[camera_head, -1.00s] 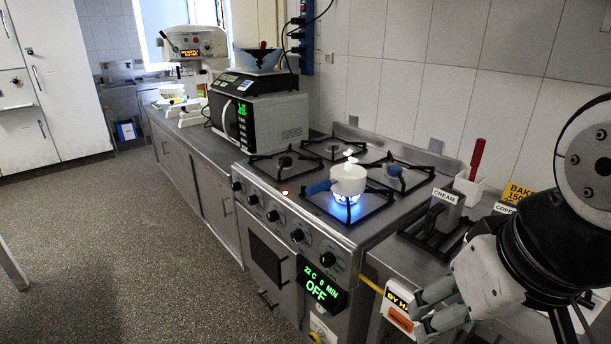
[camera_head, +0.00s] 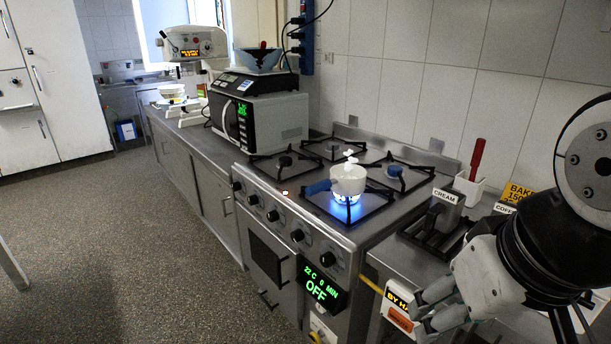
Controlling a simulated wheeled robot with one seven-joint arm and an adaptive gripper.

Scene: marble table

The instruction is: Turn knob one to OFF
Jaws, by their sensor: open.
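The stove (camera_head: 350,236) stands in the middle with a row of several black knobs along its front. The knobs run from the far-left knob (camera_head: 237,186) past a middle knob (camera_head: 272,215) to the near-right knob (camera_head: 327,259). No label shows which is knob one, and their pointer positions are too small to read. A blue flame (camera_head: 347,198) burns under a white pot (camera_head: 348,180) with a blue handle on the near burner. My gripper (camera_head: 428,318) is at the lower right, open and empty, right of the knobs and apart from them.
A microwave (camera_head: 260,120) is behind left. The floor before the stove is clear.

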